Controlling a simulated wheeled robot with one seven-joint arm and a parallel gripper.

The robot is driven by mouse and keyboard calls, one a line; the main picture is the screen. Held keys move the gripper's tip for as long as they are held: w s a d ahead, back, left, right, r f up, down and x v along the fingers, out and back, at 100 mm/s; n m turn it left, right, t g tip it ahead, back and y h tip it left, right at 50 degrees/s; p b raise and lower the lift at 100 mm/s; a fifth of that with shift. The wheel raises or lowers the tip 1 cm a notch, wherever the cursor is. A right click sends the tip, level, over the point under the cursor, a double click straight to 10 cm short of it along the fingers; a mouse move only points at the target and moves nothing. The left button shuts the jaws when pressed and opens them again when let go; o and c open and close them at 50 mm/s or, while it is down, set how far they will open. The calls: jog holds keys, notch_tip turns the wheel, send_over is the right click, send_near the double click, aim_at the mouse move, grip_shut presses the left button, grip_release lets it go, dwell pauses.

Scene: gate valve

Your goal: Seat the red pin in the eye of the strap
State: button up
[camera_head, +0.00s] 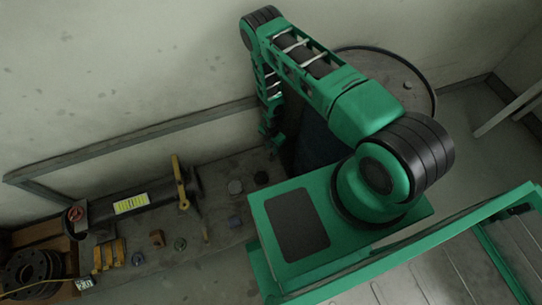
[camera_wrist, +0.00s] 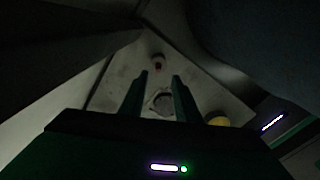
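My gripper (camera_wrist: 160,84) is open in the wrist view, with its two fingers apart. A grey round piece (camera_wrist: 162,102) shows in the gap between them, and I see no contact with the fingers. I cannot make out the strap's eye for sure in either view.
The grey bench (camera_head: 222,215) holds a black cylinder (camera_head: 148,195) with a yellow label, an upright yellow bar (camera_head: 181,184), a red knob (camera_head: 75,214) and several small parts. A dark round drum (camera_head: 415,95) stands behind my arm. A yellow piece (camera_wrist: 217,118) shows in the wrist view.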

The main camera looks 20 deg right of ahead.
aim_at(272, 155)
jog(key=shift+w+d+f, duration=0.1)
jog(key=shift+w+f, duration=0.05)
jog(key=shift+f, duration=1)
jog(key=shift+w+f, duration=0.1)
jog(key=shift+f, duration=1.05)
jog(key=shift+c, duration=0.3)
grip_shut()
